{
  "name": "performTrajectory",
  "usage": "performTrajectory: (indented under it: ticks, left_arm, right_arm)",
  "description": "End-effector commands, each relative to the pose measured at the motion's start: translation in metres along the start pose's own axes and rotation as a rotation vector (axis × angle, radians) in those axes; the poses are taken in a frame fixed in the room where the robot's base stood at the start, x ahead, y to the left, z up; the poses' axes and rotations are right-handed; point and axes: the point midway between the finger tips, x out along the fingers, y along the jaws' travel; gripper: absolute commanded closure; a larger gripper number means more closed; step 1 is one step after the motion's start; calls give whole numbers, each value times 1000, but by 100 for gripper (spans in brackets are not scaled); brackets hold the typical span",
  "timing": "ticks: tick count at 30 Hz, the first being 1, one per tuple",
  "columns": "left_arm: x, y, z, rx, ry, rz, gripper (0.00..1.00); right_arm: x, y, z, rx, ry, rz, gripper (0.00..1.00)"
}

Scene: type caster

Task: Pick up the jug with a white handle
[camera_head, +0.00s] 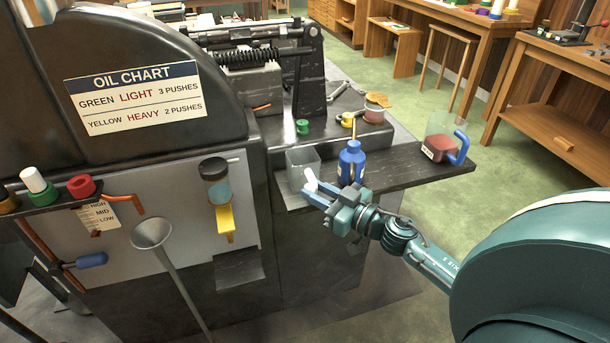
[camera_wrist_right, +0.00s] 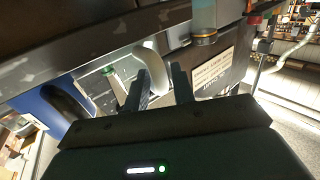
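The jug with a white handle is a clear grey jug (camera_head: 301,161) at the left end of the dark shelf in the head view. Its white handle (camera_head: 311,180) faces toward my right gripper (camera_head: 314,190). That gripper is open, with its fingers pointing at the handle. In the right wrist view the white handle (camera_wrist_right: 154,62) shows in the gap between the two fingertips (camera_wrist_right: 160,72). I cannot tell how deep it sits between them or whether they touch it. Part of the jug (camera_wrist_right: 108,88) shows behind the left finger.
A blue bottle (camera_head: 351,164) stands close to the right of the jug. A jug with a blue handle (camera_head: 441,141) and red contents stands at the shelf's right end. The dark shelf (camera_head: 400,168) is bare between them. The machine body (camera_head: 150,80) rises on the left.

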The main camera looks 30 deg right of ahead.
Motion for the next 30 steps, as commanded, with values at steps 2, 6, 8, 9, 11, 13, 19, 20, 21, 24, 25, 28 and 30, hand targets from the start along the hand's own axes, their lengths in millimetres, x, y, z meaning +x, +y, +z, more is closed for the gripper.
performTrajectory:
  ticks: [2,6,8,9,11,13,19,20,21,24,25,28,30]
  left_arm:
    - [0,0,1,0,-2,0,64]
    - [0,0,1,0,-4,-1,64]
    - [0,0,1,1,-4,-1,64]
    - [0,0,2,0,-4,-1,64]
    - [0,0,2,0,-4,-1,64]
    - [0,0,2,0,-4,0,64]
    - [0,0,1,0,-4,0,64]
    - [0,0,1,0,-4,0,64]
    - [0,0,1,0,-4,0,64]
    - [0,0,1,0,-4,0,64]
    - [0,0,1,0,-3,0,64]
    - [0,0,1,0,-3,1,64]
    - [0,1,0,0,-2,1,64]
  right_arm:
    - [8,0,0,-1,1,0,75]
    - [13,0,0,0,0,1,75]
    - [13,0,0,0,-1,1,75]
    - [12,0,0,0,-1,1,75]
    - [12,0,0,0,-1,1,75]
    - [12,0,0,0,-1,1,81]
    - [12,0,0,0,0,1,97]
    - [12,0,0,0,0,1,99]
    - [12,0,0,0,0,1,100]
    - [12,0,0,0,1,0,100]
    - [12,0,0,0,1,0,100]
    - [12,0,0,0,1,0,100]
    - [12,0,-2,-1,1,0,100]
